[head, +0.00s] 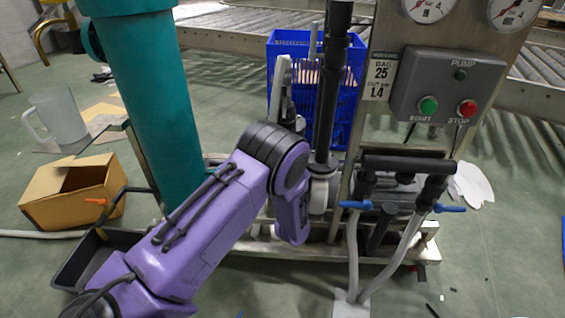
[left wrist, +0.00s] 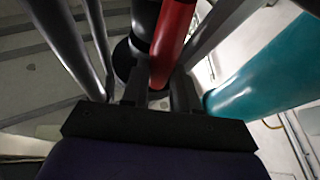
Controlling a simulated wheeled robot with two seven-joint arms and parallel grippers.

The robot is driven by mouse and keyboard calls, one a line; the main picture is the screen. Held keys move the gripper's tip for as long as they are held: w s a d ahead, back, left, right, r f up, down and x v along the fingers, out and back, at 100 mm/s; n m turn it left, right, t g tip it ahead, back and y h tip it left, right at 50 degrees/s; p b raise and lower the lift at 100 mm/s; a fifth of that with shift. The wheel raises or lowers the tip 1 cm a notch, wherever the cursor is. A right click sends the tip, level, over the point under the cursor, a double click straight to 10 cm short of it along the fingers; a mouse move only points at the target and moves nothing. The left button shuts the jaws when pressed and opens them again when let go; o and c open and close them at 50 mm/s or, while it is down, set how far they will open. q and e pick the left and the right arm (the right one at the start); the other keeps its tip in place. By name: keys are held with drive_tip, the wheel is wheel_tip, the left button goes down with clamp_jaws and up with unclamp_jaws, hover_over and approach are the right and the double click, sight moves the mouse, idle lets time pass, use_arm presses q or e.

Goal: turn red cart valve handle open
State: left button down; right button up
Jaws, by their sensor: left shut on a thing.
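The red handle (left wrist: 173,38) shows in the left wrist view as a thick red bar, running from the top edge down between my fingers. My left gripper (left wrist: 159,84) is shut on it, with one dark finger on each side. In the head view my purple left arm reaches in from the lower left to the skid's dark vertical pipe (head: 329,95). There the arm hides the gripper and the red handle. My right gripper is in neither view.
A teal column (head: 150,100) stands close left of my arm. A blue crate (head: 290,45) is behind the pipe. A grey pump box (head: 445,88) and blue-handled small valves (head: 450,208) are at the right. A cardboard box (head: 50,205) and black tray (head: 75,265) lie left.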

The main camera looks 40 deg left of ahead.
use_arm(q)
drive_tip(key=shift+a+r+n, duration=0.1)
drive_tip(key=shift+a+n, duration=0.05)
drive_tip(key=shift+n, duration=0.15)
drive_tip(key=c, duration=0.9)
unclamp_jaws()
drive_tip(key=shift+s, duration=0.1)
drive_tip(key=shift+o, duration=0.2)
drive_tip(key=p+v, duration=0.2)
drive_tip(key=v, duration=0.8)
drive_tip(key=shift+s, duration=0.1)
